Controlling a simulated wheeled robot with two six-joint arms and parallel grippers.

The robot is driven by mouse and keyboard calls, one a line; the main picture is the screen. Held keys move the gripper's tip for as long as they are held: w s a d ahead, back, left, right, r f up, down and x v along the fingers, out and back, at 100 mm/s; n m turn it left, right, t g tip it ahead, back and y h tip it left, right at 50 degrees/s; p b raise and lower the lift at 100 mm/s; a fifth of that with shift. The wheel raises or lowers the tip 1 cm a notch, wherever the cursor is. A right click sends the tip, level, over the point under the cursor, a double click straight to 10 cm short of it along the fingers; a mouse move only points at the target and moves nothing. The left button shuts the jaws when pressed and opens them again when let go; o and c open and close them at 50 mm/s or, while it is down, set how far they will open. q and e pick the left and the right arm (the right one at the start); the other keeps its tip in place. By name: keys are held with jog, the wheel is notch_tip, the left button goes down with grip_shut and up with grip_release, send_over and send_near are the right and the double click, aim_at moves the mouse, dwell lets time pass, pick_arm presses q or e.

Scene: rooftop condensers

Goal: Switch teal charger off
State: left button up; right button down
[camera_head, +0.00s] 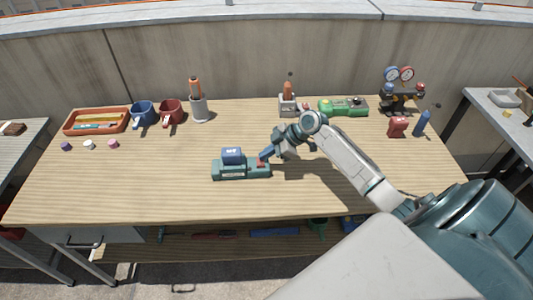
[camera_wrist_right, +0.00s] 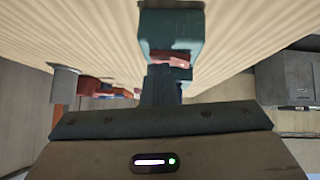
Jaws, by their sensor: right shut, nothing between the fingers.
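The teal charger (camera_head: 240,170) sits on the wooden workbench, left of the middle, with a blue battery (camera_head: 232,155) on its top. A small red switch (camera_head: 262,162) shows at its right end. My right gripper (camera_head: 265,155) is shut and empty, with its fingertips at that right end, by the switch. In the right wrist view the closed fingers (camera_wrist_right: 161,85) reach to the charger (camera_wrist_right: 170,32), just below its red part (camera_wrist_right: 168,58). I cannot tell whether the fingertips touch the switch, or which way it is set. My left gripper is not in view.
An orange tray (camera_head: 97,121), a blue mug (camera_head: 143,114), a red mug (camera_head: 171,111) and a grey holder (camera_head: 199,108) stand along the back left. A green device (camera_head: 343,106) and a gauge set (camera_head: 401,95) stand at the back right. The bench front (camera_head: 130,195) is clear.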

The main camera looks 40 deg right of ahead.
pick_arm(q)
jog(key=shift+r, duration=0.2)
pick_arm(e)
jog(key=shift+s+a, duration=0.1)
jog(key=shift+s, duration=0.15)
jog(key=shift+s+a+p, duration=0.3)
jog(key=shift+s+p, duration=0.15)
jog(key=shift+s, duration=0.05)
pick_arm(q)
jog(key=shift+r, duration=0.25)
pick_arm(e)
jog(key=shift+w, duration=0.1)
